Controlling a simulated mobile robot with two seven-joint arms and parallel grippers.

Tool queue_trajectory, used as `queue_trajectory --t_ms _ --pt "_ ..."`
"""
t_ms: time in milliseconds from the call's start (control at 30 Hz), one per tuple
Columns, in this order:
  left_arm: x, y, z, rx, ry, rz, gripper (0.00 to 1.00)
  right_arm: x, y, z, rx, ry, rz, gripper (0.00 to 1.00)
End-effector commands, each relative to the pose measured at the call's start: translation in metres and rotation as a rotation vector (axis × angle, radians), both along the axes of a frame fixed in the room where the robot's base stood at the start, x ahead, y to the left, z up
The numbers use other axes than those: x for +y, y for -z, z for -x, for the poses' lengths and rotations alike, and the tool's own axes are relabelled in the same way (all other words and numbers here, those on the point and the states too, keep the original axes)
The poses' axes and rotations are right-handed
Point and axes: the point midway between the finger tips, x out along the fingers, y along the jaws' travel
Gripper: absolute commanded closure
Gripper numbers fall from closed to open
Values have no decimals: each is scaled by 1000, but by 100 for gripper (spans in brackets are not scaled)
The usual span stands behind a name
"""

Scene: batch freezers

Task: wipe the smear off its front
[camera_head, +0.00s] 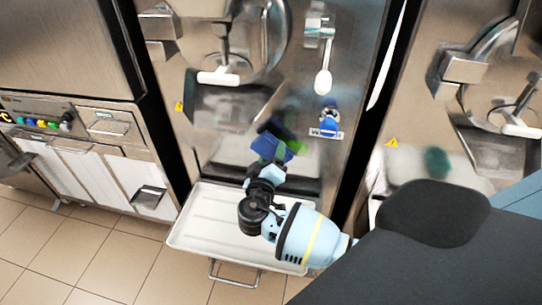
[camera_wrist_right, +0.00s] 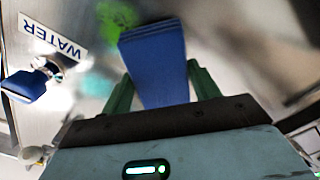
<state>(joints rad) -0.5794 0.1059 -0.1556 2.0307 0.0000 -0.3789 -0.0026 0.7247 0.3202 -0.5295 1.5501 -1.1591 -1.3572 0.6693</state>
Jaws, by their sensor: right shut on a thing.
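My right gripper (camera_head: 270,163) is shut on a flat blue wiping pad (camera_head: 267,145), in front of the middle freezer's steel front (camera_head: 225,150). In the right wrist view the pad (camera_wrist_right: 155,60) sticks out between the green fingers (camera_wrist_right: 160,88). A bright green patch (camera_wrist_right: 118,14) lies on the steel beyond the pad's tip, to its left. In the head view green (camera_head: 296,139) shows just right of the pad; I cannot tell smear from reflection there. Whether the pad touches the steel is unclear. My left gripper is not in view.
A blue water tap (camera_head: 329,122) with a WATER label (camera_wrist_right: 55,37) is close to the right of the pad in the head view. A white-handled lever (camera_head: 323,82) hangs above it. A pale tray (camera_head: 205,232) juts out below. Another freezer (camera_head: 425,110) stands at right.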

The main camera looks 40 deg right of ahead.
Motion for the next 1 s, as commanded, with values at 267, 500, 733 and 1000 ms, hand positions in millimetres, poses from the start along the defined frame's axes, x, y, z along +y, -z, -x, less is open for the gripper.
queue_trajectory --t_ms 267,500,733,1000 --pt "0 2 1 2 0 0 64 -3 0 -3 0 0 0 64" --pt "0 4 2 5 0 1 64 -7 0 -6 0 0 0 64" --pt "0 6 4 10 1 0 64 -10 0 -8 1 1 0 64" --pt "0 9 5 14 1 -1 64 -13 0 -11 1 0 1 64"
